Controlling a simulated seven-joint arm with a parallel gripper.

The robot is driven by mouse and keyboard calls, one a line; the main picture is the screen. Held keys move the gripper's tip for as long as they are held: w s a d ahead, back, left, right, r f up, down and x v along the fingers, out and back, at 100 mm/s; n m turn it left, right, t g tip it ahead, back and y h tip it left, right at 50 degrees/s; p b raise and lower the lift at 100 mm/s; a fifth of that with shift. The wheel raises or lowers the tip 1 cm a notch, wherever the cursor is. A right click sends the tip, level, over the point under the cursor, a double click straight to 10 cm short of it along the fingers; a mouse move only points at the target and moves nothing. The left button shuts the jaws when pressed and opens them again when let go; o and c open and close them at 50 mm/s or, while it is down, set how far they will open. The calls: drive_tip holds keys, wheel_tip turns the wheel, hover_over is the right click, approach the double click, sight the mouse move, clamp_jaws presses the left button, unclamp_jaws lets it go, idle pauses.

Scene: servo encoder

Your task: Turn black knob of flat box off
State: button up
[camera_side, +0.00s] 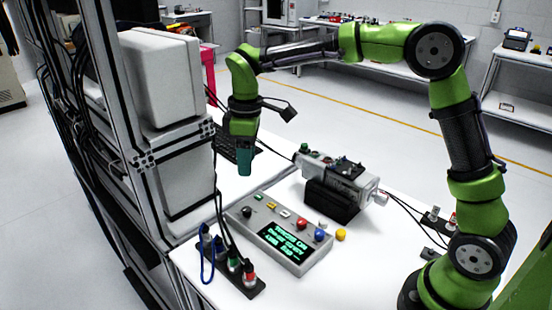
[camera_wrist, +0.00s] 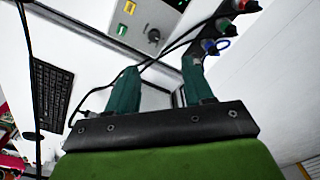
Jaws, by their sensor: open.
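The flat box (camera_side: 236,221) is a grey control box lying on the white table, with a lit green text display (camera_side: 285,242). Its black knob (camera_side: 247,212) is at the box's left end in the side view. In the wrist view the black knob (camera_wrist: 154,36) shows near the top, beyond the fingers, on the box's visible corner (camera_wrist: 158,18). My gripper (camera_side: 245,172) points down above the table, behind the box's knob end and apart from it. In the wrist view my gripper (camera_wrist: 162,67) has its two green fingers spread, with nothing between them.
Plugs and cables (camera_side: 232,268) stand at the table's front left, and a cable crosses near the knob. A motor unit on a black stand (camera_side: 332,197) is behind the box. A metal frame (camera_side: 150,160) rises at left. A keyboard (camera_wrist: 48,95) lies behind.

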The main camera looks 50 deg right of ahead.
sight(247, 209)
drive_tip(key=f+n, duration=0.1)
drive_tip(key=f, duration=0.4)
drive_tip(key=w+f+n, duration=0.1)
drive_tip(key=f, duration=0.4)
drive_tip(key=f+n, duration=0.1)
drive_tip(key=f, duration=0.4)
drive_tip(key=shift+w+d, duration=0.15)
drive_tip(key=shift+w, duration=0.15)
drive_tip(key=shift+c, duration=0.3)
clamp_jaws()
